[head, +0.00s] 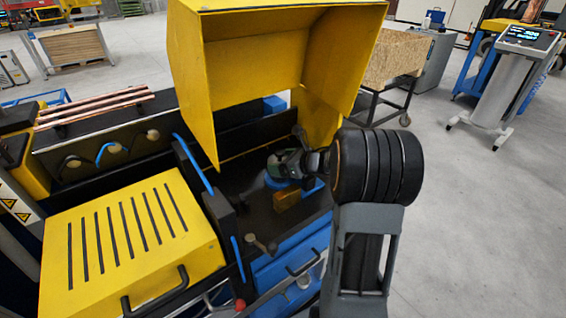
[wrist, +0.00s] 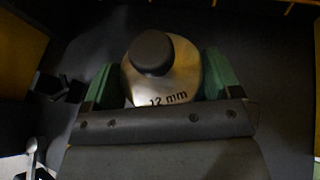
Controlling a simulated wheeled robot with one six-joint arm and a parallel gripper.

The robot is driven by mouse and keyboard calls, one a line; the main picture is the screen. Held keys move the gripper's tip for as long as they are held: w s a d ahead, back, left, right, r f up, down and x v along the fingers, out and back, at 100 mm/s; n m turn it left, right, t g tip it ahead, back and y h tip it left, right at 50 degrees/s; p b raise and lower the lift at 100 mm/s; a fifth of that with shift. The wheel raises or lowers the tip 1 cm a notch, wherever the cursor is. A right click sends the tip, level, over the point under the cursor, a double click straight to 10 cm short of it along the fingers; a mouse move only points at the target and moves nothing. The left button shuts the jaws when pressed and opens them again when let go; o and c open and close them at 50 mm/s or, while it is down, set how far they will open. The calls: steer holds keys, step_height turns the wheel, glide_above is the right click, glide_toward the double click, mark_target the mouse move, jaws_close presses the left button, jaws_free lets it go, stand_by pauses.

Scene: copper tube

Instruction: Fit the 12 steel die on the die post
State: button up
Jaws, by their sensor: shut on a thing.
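The steel die (wrist: 185,82), marked "12 mm", sits between the two green fingers of my gripper (wrist: 157,80) in the wrist view. The fingers press on its left and right sides. A dark round shape (wrist: 152,52) shows within the die's outline towards its far end; I cannot tell for sure whether it is the die post's top or something else. In the head view my gripper (head: 287,165) is low inside the machine's open bay, over a blue round base (head: 277,182). The die is too small to make out there.
The yellow hood (head: 270,50) stands raised over the bay. A brownish-yellow block (head: 287,201) sits just in front of the blue base. A slotted yellow cover (head: 130,240) and copper tubes (head: 95,105) are to the left. A control stand (head: 510,85) is far right on open floor.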

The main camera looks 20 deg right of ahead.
steer(key=shift+r, duration=0.2)
steer(key=shift+r, duration=0.6)
steer(key=shift+b, duration=0.95)
stand_by(2.2)
steer(key=shift+f+b, duration=0.8)
steer(key=shift+b, duration=0.2)
steer(key=o, duration=1.2)
steer(key=shift+c, duration=0.2)
steer(key=shift+o, duration=1.1)
steer(key=shift+f, duration=0.15)
steer(key=v, duration=1.4)
steer(key=shift+b, duration=0.4)
steer(key=shift+w+a, duration=0.1)
